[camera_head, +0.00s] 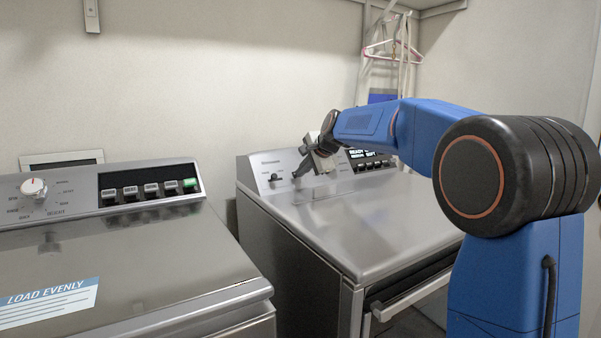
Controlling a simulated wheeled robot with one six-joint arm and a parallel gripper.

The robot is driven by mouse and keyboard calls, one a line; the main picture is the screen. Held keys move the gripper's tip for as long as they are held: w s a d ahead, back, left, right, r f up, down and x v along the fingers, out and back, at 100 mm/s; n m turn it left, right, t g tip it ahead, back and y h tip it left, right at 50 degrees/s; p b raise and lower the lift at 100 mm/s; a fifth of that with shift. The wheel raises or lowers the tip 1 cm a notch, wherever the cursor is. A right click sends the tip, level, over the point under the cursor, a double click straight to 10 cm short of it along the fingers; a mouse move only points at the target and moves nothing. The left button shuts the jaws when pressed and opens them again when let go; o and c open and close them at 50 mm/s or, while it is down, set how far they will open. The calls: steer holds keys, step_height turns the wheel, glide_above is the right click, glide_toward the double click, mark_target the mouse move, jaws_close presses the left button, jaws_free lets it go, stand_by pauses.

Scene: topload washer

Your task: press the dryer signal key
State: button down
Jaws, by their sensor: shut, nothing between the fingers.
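The dryer (340,225) stands on the right, with a sloped control console (262,162) along its back edge. The console has a small knob (274,178) at its left, a lit display reading READY (358,153), and a row of small keys (374,165) under the display. I cannot tell which key is the signal key, as the labels are too small. My gripper (298,176) is shut and empty. It points down and left in front of the console, between the knob and the display. My arm covers part of the console's middle and right; contact cannot be told.
A topload washer (120,260) stands at left, with a dial (34,187), several keys (150,190) and a LOAD EVENLY label (48,301). A narrow gap separates the machines. The dryer top is bare. Hangers (392,48) hang on the back wall behind my arm.

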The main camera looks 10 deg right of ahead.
steer(key=v, duration=1.2)
steer(key=shift+s+r, duration=0.2)
steer(key=shift+r, duration=0.2)
steer(key=shift+d, duration=0.1)
